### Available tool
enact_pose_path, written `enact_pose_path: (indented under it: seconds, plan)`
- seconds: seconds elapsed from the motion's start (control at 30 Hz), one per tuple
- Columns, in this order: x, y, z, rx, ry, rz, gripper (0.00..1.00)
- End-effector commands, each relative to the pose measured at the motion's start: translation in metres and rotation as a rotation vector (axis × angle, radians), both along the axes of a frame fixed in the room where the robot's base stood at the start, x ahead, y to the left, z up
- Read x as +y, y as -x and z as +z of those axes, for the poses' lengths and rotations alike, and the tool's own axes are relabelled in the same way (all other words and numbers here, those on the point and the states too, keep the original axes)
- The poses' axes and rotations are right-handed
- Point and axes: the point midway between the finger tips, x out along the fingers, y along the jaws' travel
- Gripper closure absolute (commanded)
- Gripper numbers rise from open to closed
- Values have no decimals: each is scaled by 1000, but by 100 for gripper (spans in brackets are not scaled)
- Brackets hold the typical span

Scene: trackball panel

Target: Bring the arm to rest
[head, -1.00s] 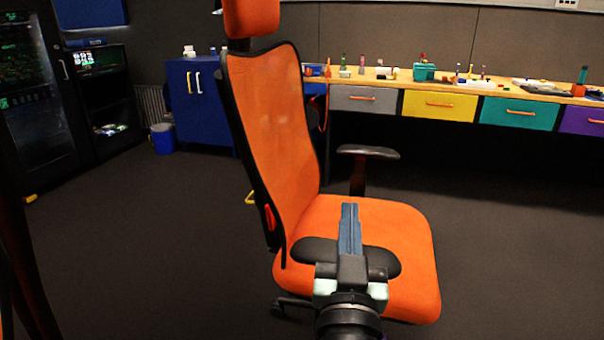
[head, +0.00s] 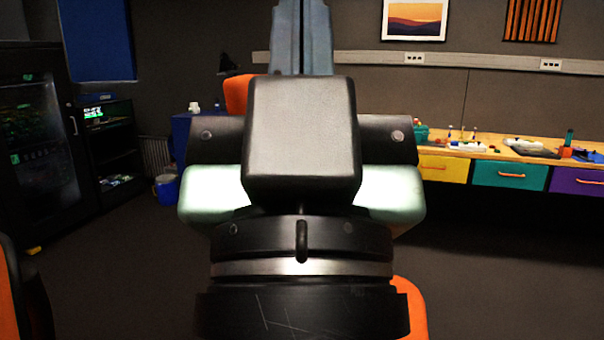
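My gripper (head: 301,30) fills the middle of the head view, raised close to the camera with its fingers pointing up. The two blue-grey fingers lie side by side with only a thin dark line between them, so it looks shut, with nothing seen between them. The fingertips are cut off by the top edge. The gripper's black and pale green body hides most of the orange chair (head: 238,92) behind it.
A workbench (head: 480,148) with coloured drawers and small items stands at the back right. A blue cabinet (head: 181,130), a blue bin (head: 166,188) and a dark glass-door cabinet (head: 35,150) are at the left. The dark floor at the right (head: 510,270) is clear.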

Motion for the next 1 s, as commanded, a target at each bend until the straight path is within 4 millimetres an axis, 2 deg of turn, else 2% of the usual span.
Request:
enact_pose_path:
  seconds: [0.03,0.4,0.5,0.6,0.7,1.0]
  plan:
    - [0,0,33,0,0,0,100]
    - [0,0,148,1,0,1,100]
    - [0,0,174,1,0,1,100]
    - [0,0,191,1,0,1,100]
    - [0,-1,201,1,0,1,100]
    - [0,0,202,1,0,1,100]
